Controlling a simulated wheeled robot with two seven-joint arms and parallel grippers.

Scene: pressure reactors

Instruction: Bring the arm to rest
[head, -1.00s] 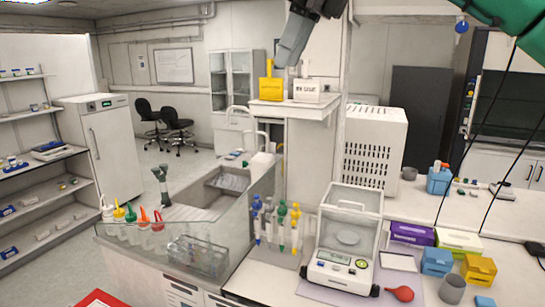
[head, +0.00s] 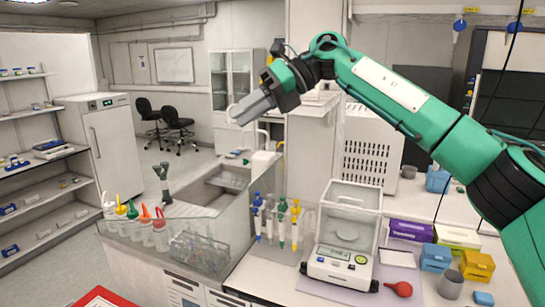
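My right arm (head: 395,95) is green and black. It comes in from the right edge and reaches up and across to the left, over the bench. My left gripper is not in view.
Below the arm stand a balance (head: 343,245), a pipette rack (head: 280,220) and coloured wash bottles (head: 132,220). Purple (head: 410,230) and yellow (head: 478,265) boxes and a red rubber bulb (head: 400,289) lie to the right. The aisle at left is clear.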

